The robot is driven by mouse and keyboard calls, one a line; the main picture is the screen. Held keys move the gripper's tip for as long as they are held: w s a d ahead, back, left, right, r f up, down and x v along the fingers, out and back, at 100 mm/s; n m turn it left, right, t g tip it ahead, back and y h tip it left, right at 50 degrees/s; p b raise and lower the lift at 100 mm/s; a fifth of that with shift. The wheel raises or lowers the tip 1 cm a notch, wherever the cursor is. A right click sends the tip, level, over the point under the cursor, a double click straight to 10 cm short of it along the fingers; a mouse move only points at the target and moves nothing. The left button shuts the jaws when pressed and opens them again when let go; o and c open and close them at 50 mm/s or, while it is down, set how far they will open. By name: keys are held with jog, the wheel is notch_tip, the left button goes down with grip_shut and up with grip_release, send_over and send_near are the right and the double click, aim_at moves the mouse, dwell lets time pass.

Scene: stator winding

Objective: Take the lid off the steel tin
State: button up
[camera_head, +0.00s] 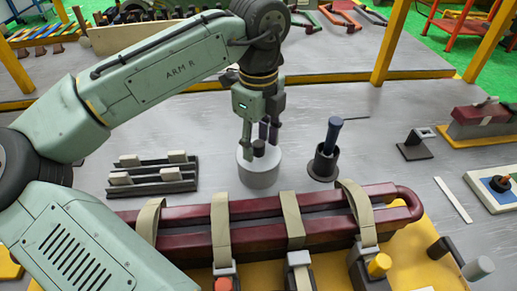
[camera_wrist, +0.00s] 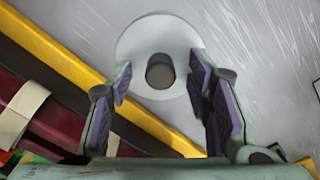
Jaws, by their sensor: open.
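The steel tin (camera_head: 259,175) is a short pale grey cylinder standing on the grey table. Its lid (camera_wrist: 133,47) shows as a pale disc from above in the wrist view, with a dark round knob (camera_wrist: 160,71) at its middle. The knob also shows in the head view (camera_head: 259,147). The lid sits on the tin. My gripper (camera_head: 258,147) is above the tin, pointing down, with its fingers apart. In the wrist view the open fingers (camera_wrist: 163,95) show purple pads on either side of the knob; I cannot tell whether they are level with it.
A dark holder (camera_head: 322,163) with an upright blue-handled tool stands just right of the tin. A dark rack with pale blocks (camera_head: 151,173) lies to the left. A maroon coil with beige straps (camera_head: 265,221) lies on a yellow base in front. Table behind the tin is mostly clear.

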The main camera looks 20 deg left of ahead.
jog(key=shift+f, duration=0.45)
jog(key=shift+c, duration=0.2)
grip_shut()
